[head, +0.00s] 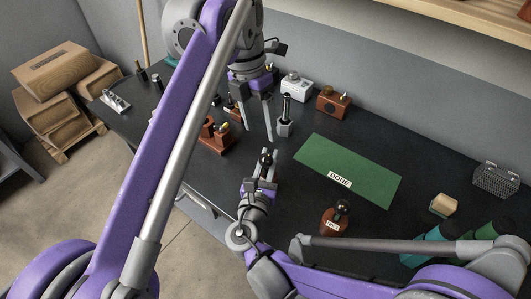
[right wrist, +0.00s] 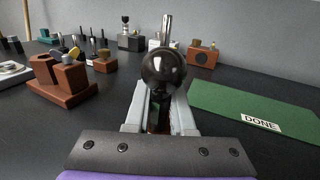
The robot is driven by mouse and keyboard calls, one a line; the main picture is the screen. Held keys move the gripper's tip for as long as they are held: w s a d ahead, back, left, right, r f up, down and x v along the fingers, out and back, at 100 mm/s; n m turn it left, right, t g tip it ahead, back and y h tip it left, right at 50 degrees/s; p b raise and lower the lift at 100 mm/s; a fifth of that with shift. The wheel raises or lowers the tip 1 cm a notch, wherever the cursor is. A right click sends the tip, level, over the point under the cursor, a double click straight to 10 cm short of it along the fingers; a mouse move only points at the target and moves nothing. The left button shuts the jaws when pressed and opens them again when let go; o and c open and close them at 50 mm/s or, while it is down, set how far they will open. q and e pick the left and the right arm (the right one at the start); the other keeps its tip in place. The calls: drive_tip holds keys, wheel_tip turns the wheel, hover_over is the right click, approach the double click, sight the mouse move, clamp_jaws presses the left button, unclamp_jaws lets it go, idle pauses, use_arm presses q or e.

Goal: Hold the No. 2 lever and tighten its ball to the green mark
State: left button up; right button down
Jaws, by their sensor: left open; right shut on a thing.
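My right gripper (head: 264,170) is shut on the dark stem of a lever with a glossy black ball (head: 266,158). In the right wrist view the ball (right wrist: 163,72) stands just above the two grey fingers (right wrist: 160,118), upright. The number of this lever cannot be read. My left gripper (head: 258,131) is open and empty, its two long fingers pointing down above the table, a little behind the ball and apart from it.
A grey-based post (head: 285,118) stands close to my left gripper. A red-brown stand (head: 216,136) is at left. The green DONE mat (head: 365,172) is bare. A brown labelled base with a black knob (head: 335,217) stands in front of it. White (head: 297,88) and brown (head: 332,102) boxes stand behind.

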sight(266, 155)
use_arm(q)
drive_tip(key=f, duration=0.3)
drive_tip(key=d+f, duration=0.1)
drive_tip(key=f, duration=0.2)
drive_tip(key=s+f, duration=0.1)
drive_tip(key=f, duration=0.2)
drive_tip(key=shift+s+d, duration=0.1)
drive_tip(key=shift+d, duration=0.05)
drive_tip(key=shift+c, duration=0.2)
clamp_jaws()
